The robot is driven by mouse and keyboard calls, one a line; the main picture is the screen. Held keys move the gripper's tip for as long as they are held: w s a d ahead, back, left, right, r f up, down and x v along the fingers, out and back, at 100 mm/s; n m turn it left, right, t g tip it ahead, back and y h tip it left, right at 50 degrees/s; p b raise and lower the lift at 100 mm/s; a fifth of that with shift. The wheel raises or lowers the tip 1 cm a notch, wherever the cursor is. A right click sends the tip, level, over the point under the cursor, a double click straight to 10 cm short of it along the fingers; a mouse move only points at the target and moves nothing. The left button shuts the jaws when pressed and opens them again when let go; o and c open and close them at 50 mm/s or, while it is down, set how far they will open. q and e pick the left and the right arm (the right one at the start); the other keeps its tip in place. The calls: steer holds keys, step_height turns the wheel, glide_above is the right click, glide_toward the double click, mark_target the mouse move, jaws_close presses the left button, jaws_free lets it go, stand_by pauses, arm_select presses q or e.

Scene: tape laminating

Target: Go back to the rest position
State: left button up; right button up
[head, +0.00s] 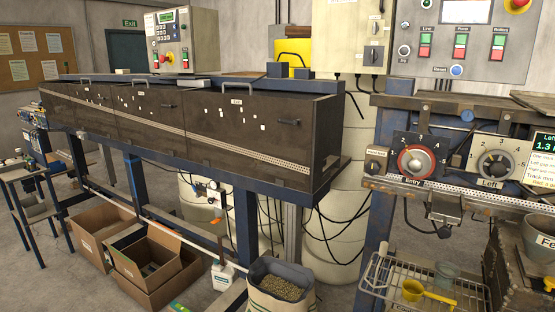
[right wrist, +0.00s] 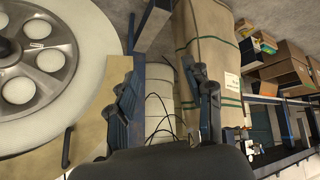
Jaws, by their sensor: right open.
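My right gripper (right wrist: 163,82) shows in the right wrist view with its two dark blue fingers spread apart. Nothing is between the fingers. Behind the gap are a pale round drum (right wrist: 160,105) and dark hanging cables. Neither gripper shows in the head view, and my left gripper is in no view. The long dark oven-like housing (head: 215,115) of the machine runs across the head view, with its lids down. The control section with the Entry knob (head: 417,161) and the Left knob (head: 495,164) is at the right.
A large white reel (right wrist: 85,25) is close at the wrist view's left; a big tan sack (right wrist: 215,50) stands right of the fingers. In the head view, cardboard boxes (head: 145,262), a sack of pellets (head: 280,302) and a wire basket (head: 395,275) stand low in front.

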steer(key=s+f+g, duration=0.2)
steer(key=s+f, duration=0.4)
steer(key=s, duration=0.6)
steer(key=s+d+f+g, duration=0.1)
steer(key=s+f, duration=0.5)
steer(key=s, duration=0.7)
steer(key=s+d+f+g, duration=0.1)
steer(key=s+f+g, duration=0.2)
steer(key=s+f, duration=0.4)
steer(key=s, duration=0.6)
steer(key=shift+s+y, duration=0.15)
steer(key=shift+y, duration=0.15)
